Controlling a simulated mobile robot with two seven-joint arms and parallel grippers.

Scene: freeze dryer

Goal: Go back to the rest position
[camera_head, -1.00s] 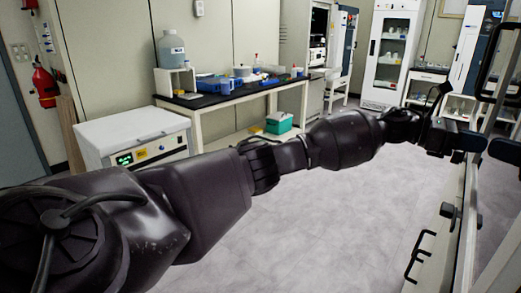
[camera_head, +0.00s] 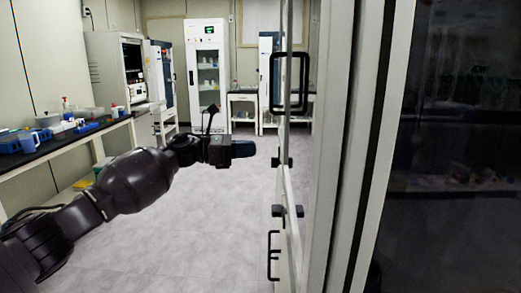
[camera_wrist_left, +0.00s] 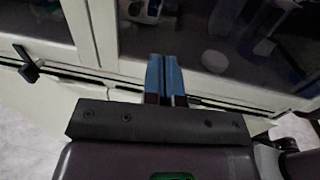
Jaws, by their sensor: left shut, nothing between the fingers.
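My left arm comes in from the left in the head view and reaches out over the floor. My left gripper (camera_head: 243,149) is at its end, shut and empty, left of a glass door with black handles (camera_head: 290,82). In the left wrist view the two blue fingers of the left gripper (camera_wrist_left: 165,75) lie side by side, pointing at a white-framed glass front (camera_wrist_left: 215,88). I cannot tell whether they touch it. My right gripper is not in view.
A large white frame (camera_head: 345,150) with dark glass (camera_head: 455,140) fills the right side. A bench with a black top (camera_head: 60,142) stands at the left. A white glass-door cabinet (camera_head: 207,75) stands at the back. The grey floor (camera_head: 190,230) between is clear.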

